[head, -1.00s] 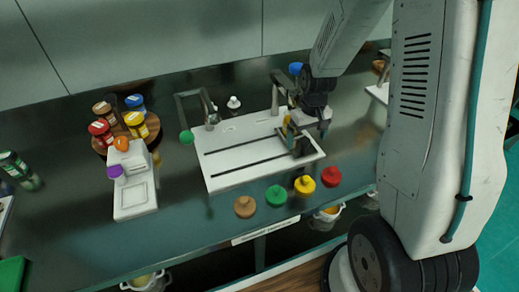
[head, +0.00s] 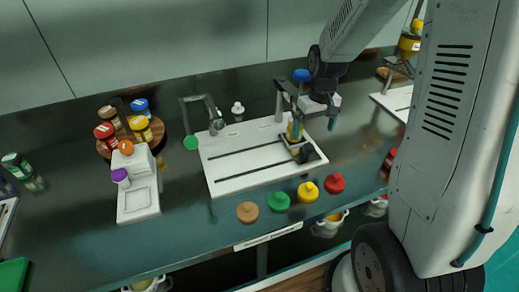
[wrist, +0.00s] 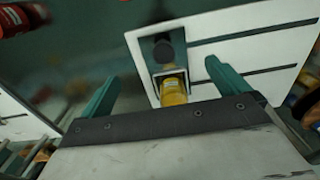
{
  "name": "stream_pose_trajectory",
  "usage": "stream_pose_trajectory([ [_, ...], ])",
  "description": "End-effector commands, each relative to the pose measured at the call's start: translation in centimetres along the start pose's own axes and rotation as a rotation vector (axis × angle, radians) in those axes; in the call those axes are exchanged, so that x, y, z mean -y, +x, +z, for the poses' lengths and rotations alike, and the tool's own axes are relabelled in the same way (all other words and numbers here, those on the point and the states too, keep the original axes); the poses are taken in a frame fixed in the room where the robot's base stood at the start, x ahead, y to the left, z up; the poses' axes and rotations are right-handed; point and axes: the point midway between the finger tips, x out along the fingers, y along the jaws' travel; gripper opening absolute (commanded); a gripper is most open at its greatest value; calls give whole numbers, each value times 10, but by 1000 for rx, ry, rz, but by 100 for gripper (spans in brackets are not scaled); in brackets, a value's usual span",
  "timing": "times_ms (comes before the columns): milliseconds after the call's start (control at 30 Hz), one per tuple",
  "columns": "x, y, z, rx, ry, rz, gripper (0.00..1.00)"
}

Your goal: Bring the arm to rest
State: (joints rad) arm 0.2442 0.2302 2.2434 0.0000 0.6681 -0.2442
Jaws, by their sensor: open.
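My arm reaches over the right end of the white slotted board (head: 225,170) in the head view. My gripper (head: 318,118) is open, with its teal fingers apart and nothing held between them. In the wrist view, my gripper (wrist: 163,82) faces down at a yellow bottle (wrist: 173,92) in a small holder (wrist: 150,67) on the board. The bottle also shows in the head view (head: 294,130), partly behind the gripper. The fingers look clear of the bottle. A dark round knob (wrist: 164,50) sits beside it in the holder.
Tan (head: 247,212), green (head: 279,201), yellow (head: 308,192) and red (head: 335,183) lids line the counter's front. A jar turntable (head: 148,128) and white device (head: 138,190) stand left. A bent bracket (head: 195,112) and post (head: 279,105) stand by the board.

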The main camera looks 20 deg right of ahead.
Motion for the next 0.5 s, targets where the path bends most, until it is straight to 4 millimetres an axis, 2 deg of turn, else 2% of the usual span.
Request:
stream_pose_trajectory([
  [167, 0, 0, 0, 0, 2, 0, 100],
  [267, 2, 1, 7, 32, 23, -7, 100],
  [367, 8, -1, 33, 113, 60, -24, 100],
  [500, 24, -34, 69, 160, 90, -28, 100],
])
